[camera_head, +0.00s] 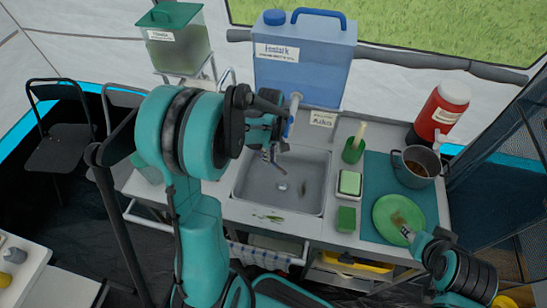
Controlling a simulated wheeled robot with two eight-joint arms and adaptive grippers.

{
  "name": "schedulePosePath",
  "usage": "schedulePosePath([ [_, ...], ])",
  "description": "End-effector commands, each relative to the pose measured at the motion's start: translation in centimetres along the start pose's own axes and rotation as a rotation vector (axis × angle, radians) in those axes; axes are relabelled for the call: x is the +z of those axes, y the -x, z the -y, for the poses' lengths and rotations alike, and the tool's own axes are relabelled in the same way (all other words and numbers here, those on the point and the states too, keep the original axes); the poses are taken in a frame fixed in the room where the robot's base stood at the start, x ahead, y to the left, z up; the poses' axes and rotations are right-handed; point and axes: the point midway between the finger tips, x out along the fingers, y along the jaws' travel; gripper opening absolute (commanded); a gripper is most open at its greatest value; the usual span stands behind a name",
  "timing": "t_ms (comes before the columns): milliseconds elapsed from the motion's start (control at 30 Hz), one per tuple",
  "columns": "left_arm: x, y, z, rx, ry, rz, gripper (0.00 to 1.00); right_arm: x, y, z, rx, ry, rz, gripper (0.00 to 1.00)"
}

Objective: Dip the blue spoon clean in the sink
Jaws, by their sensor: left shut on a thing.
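The grey sink (240,190) is set in the counter at the middle, with small dark scraps and a drain on its floor. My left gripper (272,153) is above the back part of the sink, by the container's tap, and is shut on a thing. A narrow blue piece (289,127) shows beside the gripper and seems to be part of the blue spoon; the rest is hidden or too small to make out. My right gripper (408,234) is at the front edge of the green plate (388,212); its fingers are too small to read.
A blue water container (305,75) with a tap (295,100) stands behind the sink. Right of the sink are a green cup (352,152), a green-and-white box (349,184), and a green sponge (346,219). A pot (417,168) and red jug (440,110) stand farther right.

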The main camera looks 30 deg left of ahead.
Motion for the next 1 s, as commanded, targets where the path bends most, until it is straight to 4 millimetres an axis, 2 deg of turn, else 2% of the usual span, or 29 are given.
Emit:
schedulePosePath([
  [267, -0.1, -1.3, 0.0, 0.0, 0.011, 0.0, 0.0, 0.6, -0.8, 0.0, 0.0, 0.0, 0.0, 0.4],
  [1000, -0.1, -9.1, -0.1, 0.0, 0.01, 0.0, 0.0, 3.9, -5.5, 0.0, 0.0, 0.0, 0.0, 0.4],
])
